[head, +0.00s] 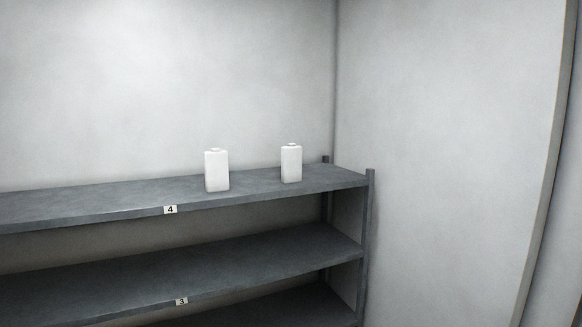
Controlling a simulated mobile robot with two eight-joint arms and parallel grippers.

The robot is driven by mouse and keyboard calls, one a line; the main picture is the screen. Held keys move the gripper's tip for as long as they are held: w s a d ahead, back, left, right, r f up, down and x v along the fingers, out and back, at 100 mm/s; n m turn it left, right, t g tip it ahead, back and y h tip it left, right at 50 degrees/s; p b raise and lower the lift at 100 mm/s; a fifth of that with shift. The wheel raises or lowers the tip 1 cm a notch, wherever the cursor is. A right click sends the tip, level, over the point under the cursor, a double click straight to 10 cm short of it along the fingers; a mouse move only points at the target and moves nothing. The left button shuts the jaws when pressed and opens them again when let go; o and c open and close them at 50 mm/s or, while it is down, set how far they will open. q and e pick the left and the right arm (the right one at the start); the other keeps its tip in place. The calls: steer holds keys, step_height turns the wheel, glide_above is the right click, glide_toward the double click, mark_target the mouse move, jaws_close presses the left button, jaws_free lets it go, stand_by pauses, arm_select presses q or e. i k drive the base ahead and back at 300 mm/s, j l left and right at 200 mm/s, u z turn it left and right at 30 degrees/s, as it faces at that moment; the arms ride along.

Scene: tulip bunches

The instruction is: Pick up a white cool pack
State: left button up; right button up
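Two white cool packs stand upright on the top shelf, apart from each other. The left cool pack (217,171) is nearer the shelf's front edge and looks slightly larger. The right cool pack (291,164) stands near the shelf's right end. Each has a small cap on top. Neither of my grippers shows in the head view.
The grey shelf rack has a top shelf (110,203) labelled 4 and a shelf (250,258) labelled 3 below, which looks empty. A post (369,215) rises at its front right corner. Pale walls close in behind and to the right.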

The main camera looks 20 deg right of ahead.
mark_target(291, 155)
steer(key=i+l+u, duration=0.15)
steer(key=l, duration=0.25)
steer(key=i+l+u, duration=0.2)
steer(key=l, duration=0.2)
steer(key=i+l+u, duration=0.15)
steer(key=l, duration=0.25)
